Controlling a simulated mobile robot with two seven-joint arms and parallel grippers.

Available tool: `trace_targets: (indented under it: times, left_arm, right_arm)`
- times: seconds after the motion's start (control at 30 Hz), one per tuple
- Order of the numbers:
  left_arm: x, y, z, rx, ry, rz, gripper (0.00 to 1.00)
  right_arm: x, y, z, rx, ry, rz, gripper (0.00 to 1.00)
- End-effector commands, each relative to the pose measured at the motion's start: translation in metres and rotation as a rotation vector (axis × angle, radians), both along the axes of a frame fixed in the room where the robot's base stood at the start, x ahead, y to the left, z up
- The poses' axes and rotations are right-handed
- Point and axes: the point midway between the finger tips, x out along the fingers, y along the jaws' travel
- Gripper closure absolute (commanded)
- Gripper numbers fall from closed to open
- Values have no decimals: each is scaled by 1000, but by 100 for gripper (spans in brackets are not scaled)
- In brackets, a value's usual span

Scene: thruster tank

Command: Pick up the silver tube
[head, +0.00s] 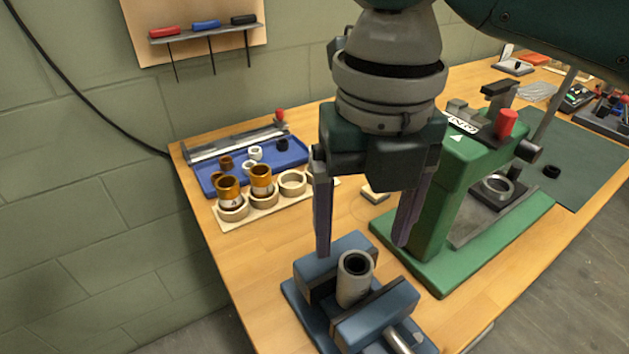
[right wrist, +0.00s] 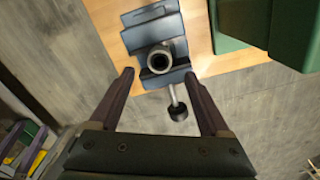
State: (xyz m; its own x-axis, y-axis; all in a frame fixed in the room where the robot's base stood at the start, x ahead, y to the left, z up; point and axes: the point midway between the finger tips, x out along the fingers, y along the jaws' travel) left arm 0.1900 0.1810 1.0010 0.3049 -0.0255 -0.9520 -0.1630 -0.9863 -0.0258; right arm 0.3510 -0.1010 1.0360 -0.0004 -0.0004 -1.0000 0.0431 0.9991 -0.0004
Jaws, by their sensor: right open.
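The silver tube (head: 355,278) stands upright in the jaws of a blue vise (head: 375,318) near the table's front corner. In the right wrist view the tube (right wrist: 160,60) shows from above as a ring with a dark bore, between the blue vise's jaws (right wrist: 152,37). My right gripper (head: 363,250) hangs above the vise, fingers pointing down and spread wide. In the right wrist view my right gripper's fingers (right wrist: 158,80) are apart with nothing between them, and the tube lies just beyond their tips. My left gripper is not in view.
A green press (head: 440,200) stands close right of the vise. A wooden block (head: 270,205) with rings and copper-coloured bushings, and a blue tray (head: 208,180), lie behind left. The vise handle (head: 398,341) sticks out at the front. A wall with a tool rack stands behind.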

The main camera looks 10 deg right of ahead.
Motion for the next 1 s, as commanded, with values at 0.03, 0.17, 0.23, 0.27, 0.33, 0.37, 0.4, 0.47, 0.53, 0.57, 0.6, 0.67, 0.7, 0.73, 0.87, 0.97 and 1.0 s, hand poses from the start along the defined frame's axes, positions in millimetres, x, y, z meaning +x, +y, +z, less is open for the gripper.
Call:
trace_targets:
  times: [0.03, 0.17, 0.23, 0.27, 0.33, 0.37, 0.4, 0.47, 0.53, 0.57, 0.6, 0.67, 0.7, 0.73, 0.87, 0.97, 1.0]
  left_arm:
    - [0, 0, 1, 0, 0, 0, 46]
    - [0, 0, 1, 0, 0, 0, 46]
    - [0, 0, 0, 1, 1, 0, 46]
    - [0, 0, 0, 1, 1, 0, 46]
    - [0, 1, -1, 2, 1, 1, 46]
    - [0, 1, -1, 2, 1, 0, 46]
    - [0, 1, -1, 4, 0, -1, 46]
    - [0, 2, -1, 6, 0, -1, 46]
    - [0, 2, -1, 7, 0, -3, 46]
    - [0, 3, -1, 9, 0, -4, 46]
    - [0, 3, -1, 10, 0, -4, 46]
    - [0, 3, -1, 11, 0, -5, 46]
    - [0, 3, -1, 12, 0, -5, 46]
    - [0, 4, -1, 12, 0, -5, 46]
    - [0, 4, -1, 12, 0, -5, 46]
    - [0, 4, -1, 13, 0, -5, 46]
    - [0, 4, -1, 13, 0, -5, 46]
  right_arm:
    - [-1, 0, -6, -1, 4, -1, 19]
    - [1, -1, -27, -2, 6, -3, 19]
    - [2, -1, -39, -2, 4, -1, 19]
    - [2, 0, -42, -1, 3, -1, 19]
    - [2, -1, -48, -1, 2, -1, 19]
    - [2, -1, -49, -1, 0, -1, 19]
    - [2, -1, -50, -1, -1, 0, 19]
    - [2, -1, -50, -1, -2, 0, 19]
    - [2, -1, -50, -1, -2, 0, 19]
    - [2, -1, -50, -1, -2, 0, 19]
    - [2, -1, -50, -1, -2, 0, 21]
    - [2, -1, -49, -1, -2, 0, 28]
    - [2, -1, -49, -1, -2, 0, 33]
    - [2, -1, -49, -1, -2, -1, 36]
    - [2, -1, -49, -1, -1, -1, 51]
    - [2, -1, -49, -1, -1, -1, 62]
    - [2, -1, -49, -1, -1, -1, 66]
